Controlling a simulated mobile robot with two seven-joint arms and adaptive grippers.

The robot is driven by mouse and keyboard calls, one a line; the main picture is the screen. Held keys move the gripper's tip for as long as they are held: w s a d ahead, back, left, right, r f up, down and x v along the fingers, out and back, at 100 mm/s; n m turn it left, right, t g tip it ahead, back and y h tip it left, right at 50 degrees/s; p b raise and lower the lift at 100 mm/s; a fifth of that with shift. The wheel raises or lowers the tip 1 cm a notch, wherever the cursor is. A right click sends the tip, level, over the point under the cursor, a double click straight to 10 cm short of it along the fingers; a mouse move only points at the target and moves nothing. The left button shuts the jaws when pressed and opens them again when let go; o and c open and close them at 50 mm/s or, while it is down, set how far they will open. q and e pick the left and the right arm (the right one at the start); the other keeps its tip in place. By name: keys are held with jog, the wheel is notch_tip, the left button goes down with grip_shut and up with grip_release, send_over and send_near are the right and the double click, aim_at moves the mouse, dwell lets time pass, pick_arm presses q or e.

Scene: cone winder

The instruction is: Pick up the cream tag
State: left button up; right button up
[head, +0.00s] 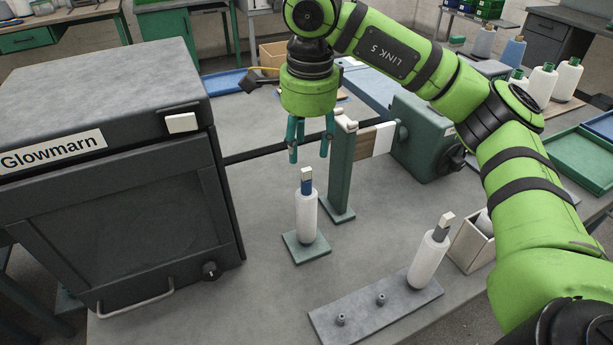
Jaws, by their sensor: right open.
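A white cone of yarn (306,214) stands upright on a small green square plate, and a flat piece with a cream top and blue lower part (306,180) sticks up from it. A second white cone (428,260) stands on a grey strip, with a similar cream-topped piece with a grey lower part (446,222) in its top. I cannot tell which piece is the cream tag. My right gripper (309,158) points down, open and empty, just above the blue-and-cream piece in the picture, with no visible contact. My left gripper is out of view.
A dark Glowmarn cabinet (110,180) fills the left. A green post (342,170) stands close right of the first cone, with a green machine (420,137) behind it. The grey strip (360,318) has bare pegs. The tabletop in front of the first cone is clear.

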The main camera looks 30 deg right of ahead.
aim_at(307, 170)
jog(key=f+m+t, duration=0.1)
jog(key=m, duration=0.4)
jog(key=f+m+t, duration=0.1)
jog(key=f+m, duration=0.1)
jog(key=m, duration=0.4)
jog(key=f+m+t, duration=0.1)
jog(key=f+m, duration=0.1)
jog(key=m, duration=0.3)
jog(key=shift+d+f+m+b, duration=0.2)
jog(key=shift+f+m+b, duration=0.1)
jog(key=shift+m, duration=0.1)
jog(key=shift+w+f, duration=0.1)
jog(key=shift+f, duration=0.15)
jog(key=c, duration=0.8)
jog(key=shift+o, duration=0.2)
